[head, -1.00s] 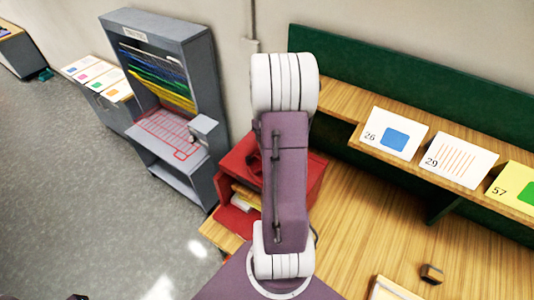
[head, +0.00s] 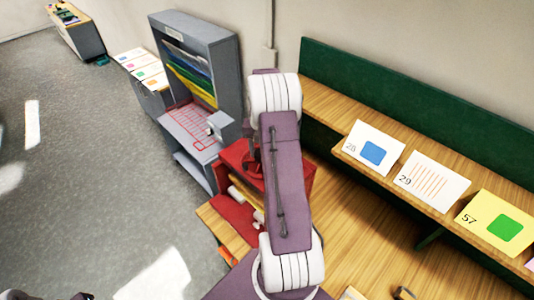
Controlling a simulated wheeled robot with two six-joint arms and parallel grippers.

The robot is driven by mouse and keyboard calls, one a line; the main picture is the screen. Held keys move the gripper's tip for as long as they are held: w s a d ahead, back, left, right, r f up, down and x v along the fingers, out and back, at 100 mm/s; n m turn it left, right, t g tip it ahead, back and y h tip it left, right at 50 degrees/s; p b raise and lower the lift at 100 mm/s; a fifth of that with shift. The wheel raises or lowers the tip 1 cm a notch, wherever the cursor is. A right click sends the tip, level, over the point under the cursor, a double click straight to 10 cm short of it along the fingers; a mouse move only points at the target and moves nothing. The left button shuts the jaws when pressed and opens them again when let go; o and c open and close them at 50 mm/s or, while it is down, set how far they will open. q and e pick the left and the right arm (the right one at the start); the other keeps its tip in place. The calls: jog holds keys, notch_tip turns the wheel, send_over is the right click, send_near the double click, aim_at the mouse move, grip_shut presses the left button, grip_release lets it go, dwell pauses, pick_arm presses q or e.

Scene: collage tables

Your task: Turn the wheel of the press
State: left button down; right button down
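A red press (head: 232,212) stands at the left end of the wooden table, partly hidden behind one of my purple and white arms. A dark red part (head: 251,163) shows at its top beside the arm; I cannot tell if it is the wheel. White rounded pieces (head: 239,196) show at the front of the press, and I cannot tell whether they belong to my arm. No gripper fingers can be made out in this view.
A small dark object (head: 404,293) lies at the bottom edge. The floor at the left is open.

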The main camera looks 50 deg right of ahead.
pick_arm(q)
jog(key=shift+s, duration=0.3)
pick_arm(e)
jog(key=shift+n, duration=0.7)
pick_arm(q)
jog(key=shift+s, duration=0.1)
pick_arm(e)
jog(key=c, duration=0.7)
grip_release()
jog(key=shift+r, duration=0.2)
notch_tip(320, 180, up, 8)
jog(key=b, duration=0.3)
jog(key=shift+r, duration=0.35)
pick_arm(q)
notch_tip(320, 180, down, 3)
jog(key=shift+f, duration=0.1)
